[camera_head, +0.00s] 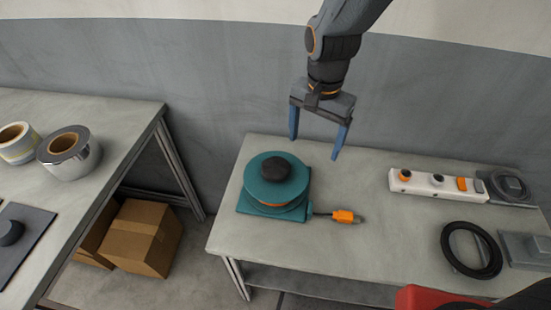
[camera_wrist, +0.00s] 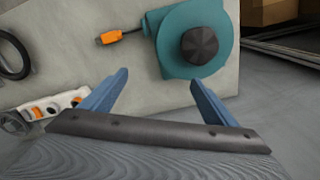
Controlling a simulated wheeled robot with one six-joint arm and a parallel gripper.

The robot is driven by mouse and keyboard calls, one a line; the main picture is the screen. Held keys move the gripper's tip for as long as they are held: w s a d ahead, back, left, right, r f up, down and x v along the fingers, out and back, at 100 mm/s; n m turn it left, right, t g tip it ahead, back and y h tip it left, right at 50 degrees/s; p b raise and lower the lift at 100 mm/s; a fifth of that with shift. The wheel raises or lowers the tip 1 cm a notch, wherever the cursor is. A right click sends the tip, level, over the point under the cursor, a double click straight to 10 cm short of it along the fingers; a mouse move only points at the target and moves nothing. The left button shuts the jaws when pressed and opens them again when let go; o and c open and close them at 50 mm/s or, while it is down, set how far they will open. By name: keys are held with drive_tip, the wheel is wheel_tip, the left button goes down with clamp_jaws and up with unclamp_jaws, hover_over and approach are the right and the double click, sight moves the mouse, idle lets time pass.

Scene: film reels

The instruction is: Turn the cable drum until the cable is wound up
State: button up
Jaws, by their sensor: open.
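The teal cable drum (camera_head: 262,192) sits on its teal base at the left part of the grey table, with a black knob (camera_head: 276,169) on top. A short dark cable with an orange plug (camera_head: 346,217) sticks out from its right side and lies on the table. My gripper (camera_head: 315,147) is open and empty, above and behind the drum, to its right. In the wrist view the drum (camera_wrist: 172,42) and its knob (camera_wrist: 200,45) lie beyond the right blue finger, apart from it. The orange plug (camera_wrist: 110,37) also shows there.
A white power strip (camera_head: 438,185), a black ring (camera_head: 471,250) and a grey block (camera_head: 525,250) lie on the table's right side. A second table (camera_head: 110,120) on the left holds tape rolls. Cardboard boxes (camera_head: 140,238) stand on the floor. The table's middle (camera_head: 390,240) is clear.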

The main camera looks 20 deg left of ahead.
drive_tip(key=m, duration=0.1)
hover_over(276, 167)
drive_tip(key=shift+a+f+p, duration=0.1)
drive_tip(key=shift+f+p, duration=0.2)
drive_tip(key=shift+f, duration=0.45)
drive_tip(key=shift+f+p, duration=1)
drive_tip(key=shift+f, duration=2.8)
drive_tip(key=c, duration=1.5)
drive_tip(key=shift+w, duration=0.1)
